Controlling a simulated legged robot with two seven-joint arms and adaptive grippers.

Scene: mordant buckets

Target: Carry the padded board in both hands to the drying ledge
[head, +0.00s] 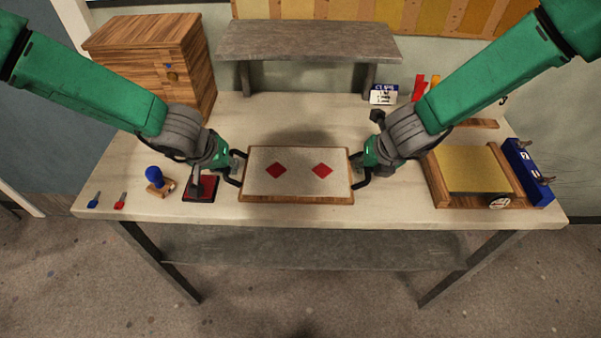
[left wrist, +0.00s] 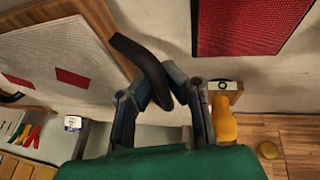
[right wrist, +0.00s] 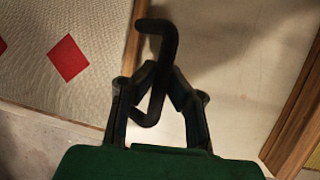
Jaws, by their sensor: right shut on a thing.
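The padded board (head: 262,183) lies flat near the table's front edge, pale with two red diamonds and a wooden rim. It has a dark bent handle at each end. My left gripper (head: 233,162) is at the left handle (left wrist: 135,52), its fingers closed about it in the left wrist view. My right gripper (head: 360,165) is shut on the right handle (right wrist: 169,40). The board also shows in the right wrist view (right wrist: 90,80). The drying ledge (head: 308,42), a grey raised shelf on legs, stands at the back of the table; its top is bare.
A wooden cabinet (head: 150,50) stands back left. A blue-knobbed stamp (head: 156,178) and a red pad (head: 205,190) lie left of the board. A yellow-topped wooden tray (head: 470,170) and blue box (head: 527,170) are at right. A small card (head: 384,95) stands by the ledge.

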